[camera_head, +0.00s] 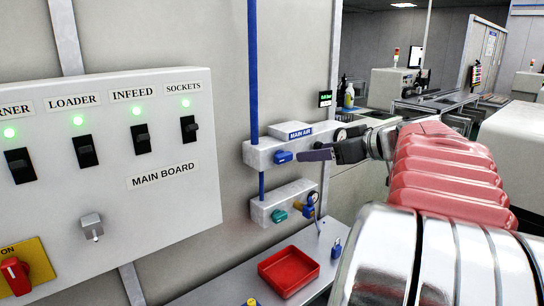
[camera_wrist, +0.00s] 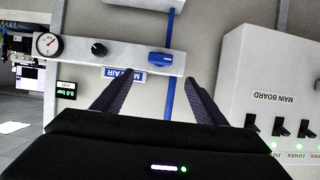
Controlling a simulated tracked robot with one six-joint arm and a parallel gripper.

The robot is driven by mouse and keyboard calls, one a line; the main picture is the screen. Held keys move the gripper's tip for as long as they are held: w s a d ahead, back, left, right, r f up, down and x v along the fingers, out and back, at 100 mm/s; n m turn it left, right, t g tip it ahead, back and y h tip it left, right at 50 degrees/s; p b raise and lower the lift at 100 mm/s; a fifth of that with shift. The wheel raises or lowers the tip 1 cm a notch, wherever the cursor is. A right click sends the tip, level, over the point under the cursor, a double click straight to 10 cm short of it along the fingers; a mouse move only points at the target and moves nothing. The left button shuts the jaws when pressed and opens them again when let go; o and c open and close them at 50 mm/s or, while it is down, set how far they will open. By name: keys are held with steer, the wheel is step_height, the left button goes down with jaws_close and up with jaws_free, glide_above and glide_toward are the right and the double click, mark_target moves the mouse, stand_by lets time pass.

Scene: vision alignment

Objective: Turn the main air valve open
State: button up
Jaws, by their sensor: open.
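The main air valve's blue handle (camera_head: 282,156) sits on the front of a white block (camera_head: 262,155) labelled MAIN AIR. In the wrist view, which is upside down, the blue handle (camera_wrist: 160,58) lies crosswise to the vertical blue pipe (camera_wrist: 169,100). My gripper (camera_head: 310,155) is just right of the handle in the head view. In the wrist view my gripper (camera_wrist: 160,78) is open and empty, its two dark fingers spread on either side of the handle's line. The fingertips appear short of the handle; I see no contact.
A gauge (camera_wrist: 47,45) and black knob (camera_wrist: 97,48) share the block. A display (camera_wrist: 66,95) reads 0.0 bar. Below are a second block with a teal knob (camera_head: 279,216), a red tray (camera_head: 288,283) and a blue padlock (camera_head: 336,249). The MAIN BOARD panel (camera_head: 110,235) stands left.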

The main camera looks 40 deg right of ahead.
mark_target(287, 156)
steer(key=x, duration=1.2)
steer(key=shift+w+f, duration=0.2)
steer(key=shift+w, duration=0.1)
steer(key=c, duration=1)
